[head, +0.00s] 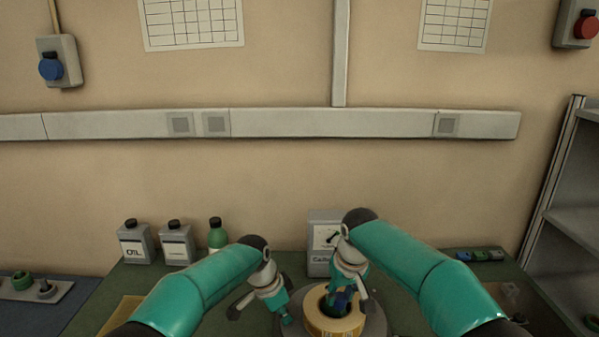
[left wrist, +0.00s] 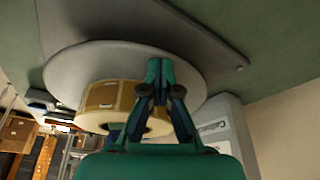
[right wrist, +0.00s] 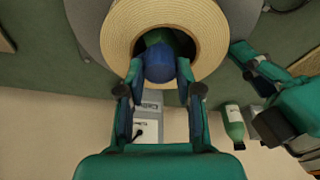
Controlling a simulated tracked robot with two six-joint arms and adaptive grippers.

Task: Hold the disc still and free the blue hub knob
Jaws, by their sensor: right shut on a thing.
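A grey disc (head: 376,322) carries a yellowish tape roll (head: 318,322). The blue hub knob (right wrist: 159,66) sits in the roll's dark centre opening, and green shows behind it. My right gripper (head: 341,298) is shut on the knob, with one finger on each side of it in the right wrist view (right wrist: 160,70). My left gripper (head: 286,318) is beside the roll, at the disc's left side. In the left wrist view its fingertips (left wrist: 160,66) are together in front of the pale disc face (left wrist: 75,68); I cannot tell whether they touch it.
Behind the reel stands a grey labelled box (head: 318,229). An oil can (head: 135,243), a second can (head: 177,243) and a green bottle (head: 217,235) stand at the back left. Small coloured items (head: 480,255) lie at the back right. A grey shelf (head: 565,205) stands at far right.

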